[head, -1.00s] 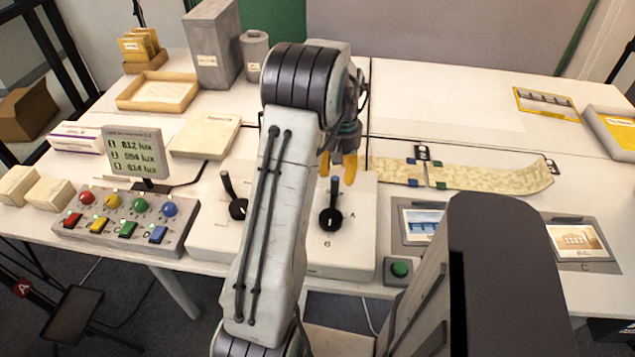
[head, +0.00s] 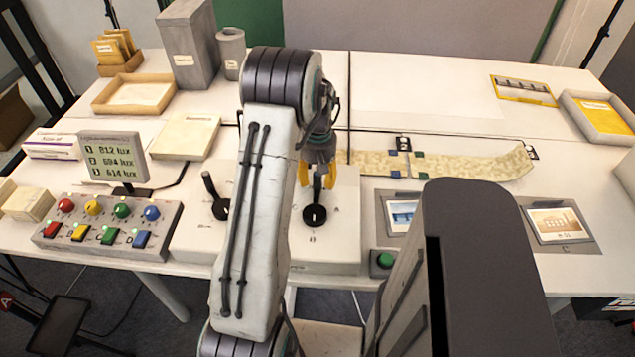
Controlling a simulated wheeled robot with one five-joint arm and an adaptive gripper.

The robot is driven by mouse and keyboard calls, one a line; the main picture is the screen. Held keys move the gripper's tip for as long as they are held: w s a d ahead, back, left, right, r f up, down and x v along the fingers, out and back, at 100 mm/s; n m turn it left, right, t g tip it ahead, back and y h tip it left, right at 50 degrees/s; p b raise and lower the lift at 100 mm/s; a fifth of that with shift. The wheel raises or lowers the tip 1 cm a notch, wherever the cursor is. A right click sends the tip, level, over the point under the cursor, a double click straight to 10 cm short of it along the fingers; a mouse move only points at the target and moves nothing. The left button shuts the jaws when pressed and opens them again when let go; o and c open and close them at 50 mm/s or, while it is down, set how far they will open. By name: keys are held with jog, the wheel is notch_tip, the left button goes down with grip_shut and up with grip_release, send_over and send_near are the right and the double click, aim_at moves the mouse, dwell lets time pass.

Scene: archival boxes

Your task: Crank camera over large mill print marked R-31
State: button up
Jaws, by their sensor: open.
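My gripper (head: 318,176) hangs over the right white control box, its yellow fingertips apart. The upright handle of a black crank (head: 315,215) stands just below and seems to rise between the fingertips; contact cannot be told. Letters A and B are marked beside this crank. A second black crank (head: 219,207) with a tilted handle is on the box to the left, partly hidden by my arm. A yellow-edged print (head: 524,90) lies at the back right. A framed building picture (head: 560,222), marked C, lies at the right. I cannot read R-31 anywhere, nor make out the camera.
A button panel (head: 108,228) and a lux display (head: 112,158) stand left. A patterned strip (head: 465,166) lies right of the gripper. A green button (head: 382,261) is near the front edge. A tall grey box (head: 188,45) stands behind. The back middle is clear.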

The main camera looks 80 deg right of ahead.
jog(key=shift+f, duration=1.15)
grip_shut()
